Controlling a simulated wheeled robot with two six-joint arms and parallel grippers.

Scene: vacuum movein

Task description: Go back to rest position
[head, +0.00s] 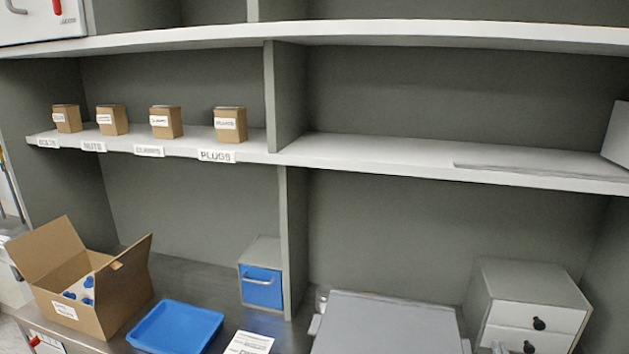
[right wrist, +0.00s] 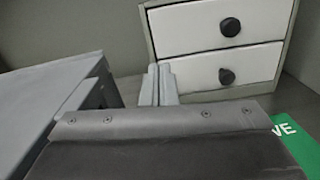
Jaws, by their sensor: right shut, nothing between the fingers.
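My right gripper (head: 499,348) shows only a little at the bottom edge of the head view, in front of the white drawer unit (head: 530,305). In the right wrist view its fingers (right wrist: 160,84) are together with nothing between them. They are in front of the same drawer unit (right wrist: 215,50), which has two white drawers with dark round knobs, both closed. I cannot tell whether the fingers touch it. My left gripper is not in view.
A large grey flat-topped box (head: 385,325) stands left of the drawer unit. Further left are a blue-drawer box (head: 262,286), a paper sheet (head: 249,343), a blue tray (head: 175,327) and an open carton (head: 125,290). Small labelled cartons (head: 166,122) line the shelf above.

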